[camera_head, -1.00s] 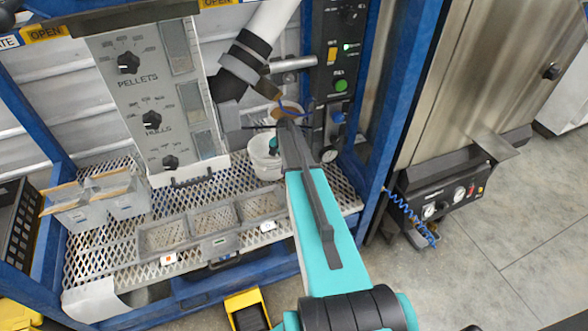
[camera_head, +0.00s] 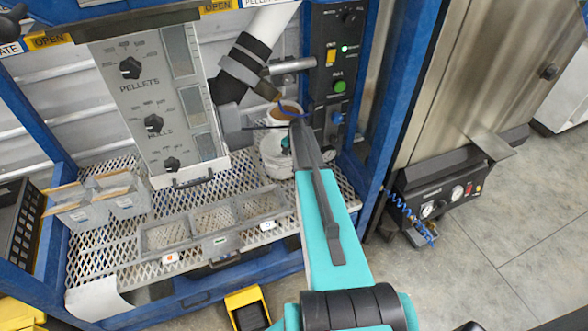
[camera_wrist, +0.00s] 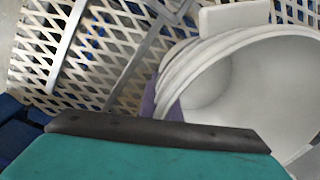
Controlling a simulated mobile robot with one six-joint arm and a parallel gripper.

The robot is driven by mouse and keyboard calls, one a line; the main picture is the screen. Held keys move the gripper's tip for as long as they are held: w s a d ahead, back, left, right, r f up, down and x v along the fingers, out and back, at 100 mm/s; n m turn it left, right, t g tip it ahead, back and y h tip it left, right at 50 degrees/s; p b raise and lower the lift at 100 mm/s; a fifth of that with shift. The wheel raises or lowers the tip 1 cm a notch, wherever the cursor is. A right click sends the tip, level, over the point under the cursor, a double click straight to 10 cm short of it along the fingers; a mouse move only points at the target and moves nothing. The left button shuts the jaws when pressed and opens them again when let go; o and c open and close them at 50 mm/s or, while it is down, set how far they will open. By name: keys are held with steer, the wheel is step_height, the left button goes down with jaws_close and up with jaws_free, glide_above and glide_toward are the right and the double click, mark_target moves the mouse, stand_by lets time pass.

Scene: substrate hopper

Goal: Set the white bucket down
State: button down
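The white bucket (camera_head: 274,160) is in the machine frame, over the right part of the perforated metal shelf (camera_head: 215,185). My teal and black arm partly hides it. In the wrist view the bucket (camera_wrist: 245,85) fills the right side, with its open mouth and pale, empty-looking inside showing. My gripper (camera_head: 287,144) is at the bucket's upper right side. In the wrist view a purple-grey finger (camera_wrist: 168,98) is against the rim; the other finger is hidden. I cannot tell whether the bucket's base touches the shelf.
Wire-mesh trays (camera_head: 215,217) line the shelf front. Grey bins (camera_head: 105,200) stand at left. A blue post (camera_head: 385,110) and control panel (camera_head: 335,75) are close on the right.

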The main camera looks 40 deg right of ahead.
steer(key=shift+f, duration=1)
steer(key=shift+f, duration=0.15)
steer(key=c, duration=2)
jaws_free()
steer(key=shift+p, duration=0.3)
steer(key=shift+s+d+r+b, duration=0.15)
steer(key=shift+r+b, duration=0.4)
steer(key=shift+r, duration=1.5)
steer(key=shift+s+r+b, duration=0.15)
steer(key=shift+r+b, duration=0.35)
steer(key=shift+r, duration=1.55)
steer(key=shift+s+d+r+b, duration=0.15)
steer(key=shift+r+b, duration=0.4)
steer(key=shift+r, duration=1.5)
steer(key=shift+a, duration=0.1)
